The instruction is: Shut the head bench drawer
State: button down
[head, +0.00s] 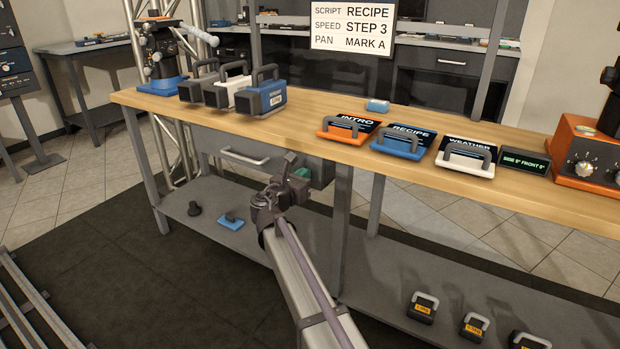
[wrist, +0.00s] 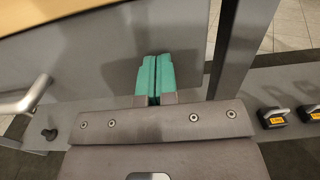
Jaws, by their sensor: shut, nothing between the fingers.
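The head bench drawer (head: 215,142) is a grey box front under the left part of the wooden bench top, with a silver bar handle (head: 246,157). In the wrist view, its grey front (wrist: 85,70) fills the upper left and the handle (wrist: 25,95) is at the left edge. My gripper (head: 301,173) is at the right part of the drawer front, right of the handle. Its teal fingertips (wrist: 155,78) are shut together, empty, and point at the panel. I cannot tell whether they touch it. How far the drawer stands out is unclear.
A grey bench leg (head: 341,215) stands just right of my gripper. The lower shelf (head: 265,240) holds a blue block (head: 231,220) and a dark knob (head: 195,208). Several handled blocks and signs stand on the wooden bench top (head: 300,112).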

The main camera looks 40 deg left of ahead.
jog(key=shift+w+a+r, duration=0.1)
jog(key=shift+w+a, duration=0.15)
jog(key=shift+w, duration=0.05)
jog(key=v, duration=1.4)
jog(key=shift+s, duration=0.4)
